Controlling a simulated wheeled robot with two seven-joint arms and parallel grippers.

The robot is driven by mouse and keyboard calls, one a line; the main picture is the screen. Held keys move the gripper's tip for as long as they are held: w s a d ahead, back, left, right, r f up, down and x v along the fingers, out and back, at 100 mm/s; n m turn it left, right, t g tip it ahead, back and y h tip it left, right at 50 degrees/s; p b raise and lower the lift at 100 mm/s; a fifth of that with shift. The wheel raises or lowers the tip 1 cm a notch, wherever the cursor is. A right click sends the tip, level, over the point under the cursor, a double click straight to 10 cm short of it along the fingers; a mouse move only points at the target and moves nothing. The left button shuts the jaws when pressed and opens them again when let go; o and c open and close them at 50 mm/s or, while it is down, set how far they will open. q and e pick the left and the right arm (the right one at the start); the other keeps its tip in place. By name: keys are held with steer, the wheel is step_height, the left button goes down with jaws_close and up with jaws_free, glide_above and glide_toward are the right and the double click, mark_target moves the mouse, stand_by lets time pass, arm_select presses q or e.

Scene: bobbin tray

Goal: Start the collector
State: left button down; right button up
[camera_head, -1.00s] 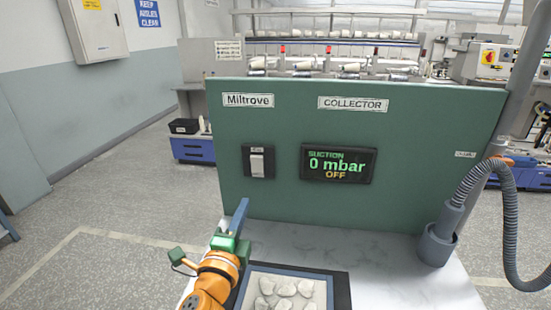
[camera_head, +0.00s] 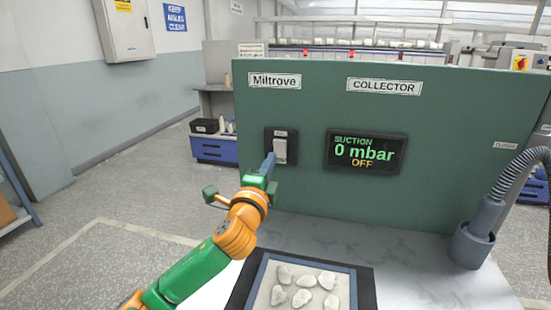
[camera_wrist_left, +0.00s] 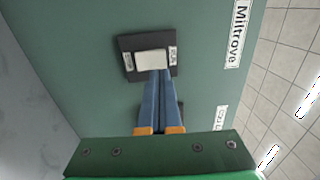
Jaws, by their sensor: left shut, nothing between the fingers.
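The green collector panel (camera_head: 330,198) stands upright at the back of the worktop. A white rocker switch (camera_head: 280,148) sits in a dark plate on its left part; it also shows in the left wrist view (camera_wrist_left: 152,61). The display (camera_head: 366,151) reads "SUCTION 0 mbar OFF". My left gripper (camera_head: 270,160) is shut and empty, its blue fingertips at the lower edge of the switch. In the left wrist view, the fingertips (camera_wrist_left: 157,73) overlap that edge; I cannot tell whether they touch it. My right gripper is not in view.
A tray (camera_head: 362,290) with several pale lumps lies on the white worktop in front of the panel. A grey hose (camera_head: 505,178) rises from a round port (camera_head: 472,245) at the right. The worktop between tray and port is clear.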

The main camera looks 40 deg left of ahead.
mark_target(279, 145)
arm_select(q)
steer(key=p+x, duration=0.1)
steer(key=x, duration=0.3)
steer(key=shift+w+a+r, duration=0.1)
steer(key=shift+w+r, duration=0.05)
steer(key=shift+r, duration=0.05)
steer(key=shift+w+a+f, duration=0.1)
steer(key=shift+w+a, duration=0.1)
steer(key=shift+w, duration=0.2)
